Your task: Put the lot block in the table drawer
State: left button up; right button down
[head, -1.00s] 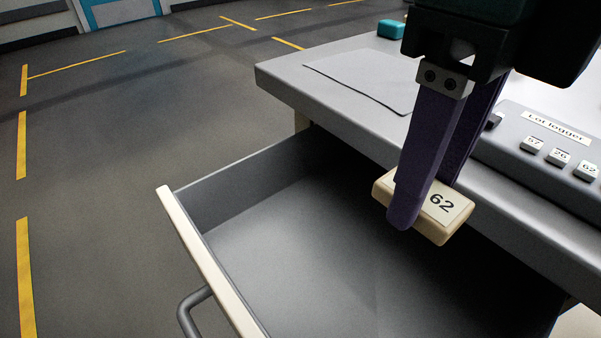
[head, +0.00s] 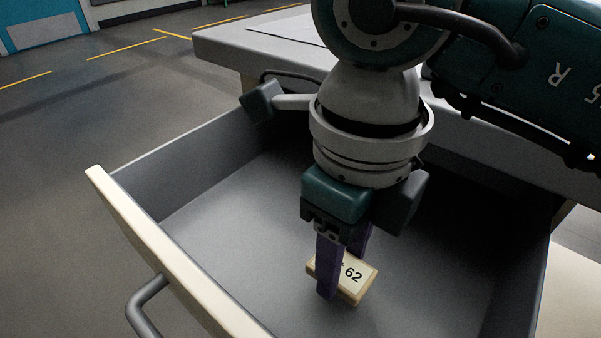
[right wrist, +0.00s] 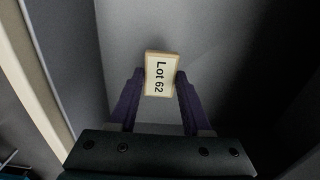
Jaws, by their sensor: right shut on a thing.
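The lot block (head: 353,282) is a small cream block with a label ending in 62. In the right wrist view the block (right wrist: 161,75) reads "Lot 62". My right gripper (head: 342,280) has its purple fingers shut on the block's two sides; the fingers also show in the right wrist view (right wrist: 157,90). The gripper points down and holds the block inside the open table drawer (head: 238,230), over its grey floor. Whether the block touches the floor is hard to tell. My left gripper is not in view.
The drawer's cream front (head: 170,255) with a grey bar handle (head: 145,305) is at the left. The grey table top (head: 240,48) lies behind and above the drawer. The drawer floor around the block looks empty.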

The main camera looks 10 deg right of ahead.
jog(key=shift+f+b, duration=0.65)
jog(key=shift+f, duration=1.35)
jog(key=shift+f, duration=0.1)
jog(key=shift+c, duration=1.7)
grip_release()
jog(key=shift+r, duration=0.45)
notch_tip(320, 180, up, 11)
jog(key=p, duration=0.4)
jog(key=shift+f, duration=0.1)
jog(key=shift+r, duration=0.3)
